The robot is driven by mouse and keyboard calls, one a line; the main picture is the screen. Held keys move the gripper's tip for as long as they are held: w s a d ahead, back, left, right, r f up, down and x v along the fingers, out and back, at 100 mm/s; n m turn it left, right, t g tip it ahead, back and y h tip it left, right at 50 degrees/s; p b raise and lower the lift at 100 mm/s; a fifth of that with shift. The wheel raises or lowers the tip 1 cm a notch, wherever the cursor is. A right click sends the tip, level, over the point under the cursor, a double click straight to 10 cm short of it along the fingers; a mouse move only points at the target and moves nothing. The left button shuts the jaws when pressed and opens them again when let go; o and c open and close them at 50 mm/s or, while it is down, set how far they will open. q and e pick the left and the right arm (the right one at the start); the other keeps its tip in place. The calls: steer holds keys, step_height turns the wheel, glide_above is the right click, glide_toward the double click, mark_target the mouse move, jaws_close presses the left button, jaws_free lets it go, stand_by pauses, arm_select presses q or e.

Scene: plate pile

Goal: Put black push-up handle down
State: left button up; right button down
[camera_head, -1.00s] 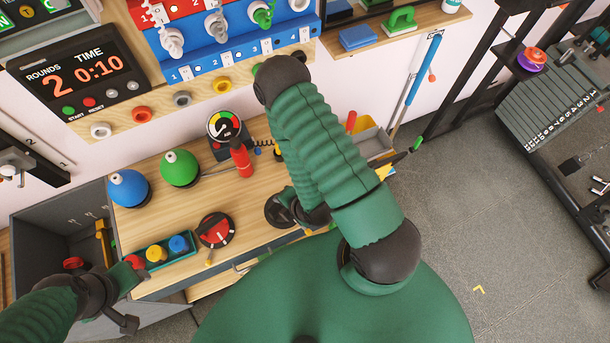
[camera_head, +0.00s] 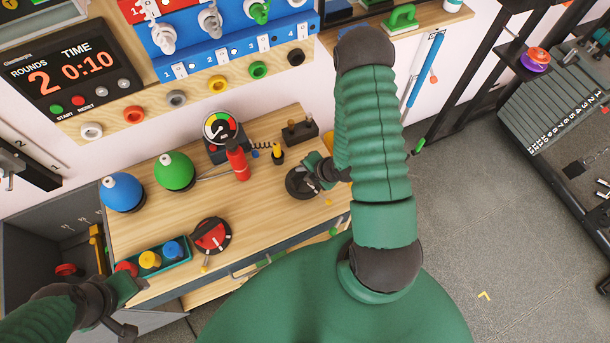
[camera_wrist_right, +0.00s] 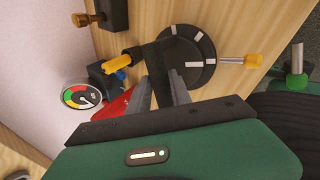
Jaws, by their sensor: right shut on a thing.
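The black push-up handle, with a round black base (camera_head: 301,183), is at the right part of the wooden worktop (camera_head: 255,215). My right gripper (camera_head: 326,172) is shut on its black grip. In the right wrist view the two fingers (camera_wrist_right: 160,92) close on the dark grip above the disc-shaped base (camera_wrist_right: 197,62), which has white marks. The base looks flat on or very close to the wood; contact cannot be told. My left gripper (camera_head: 132,285) is at the lower left, near the teal tray; its fingers are too unclear to judge.
Blue (camera_head: 122,192) and green (camera_head: 174,171) balls, a gauge (camera_head: 221,128) and a red bottle (camera_head: 238,162) stand farther back. Bare wood lies between dial and handle.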

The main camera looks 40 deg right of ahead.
mark_target(309, 196)
steer(key=shift+f, duration=1.4)
steer(key=c, duration=1.2)
jaws_free()
steer(key=shift+o, duration=0.2)
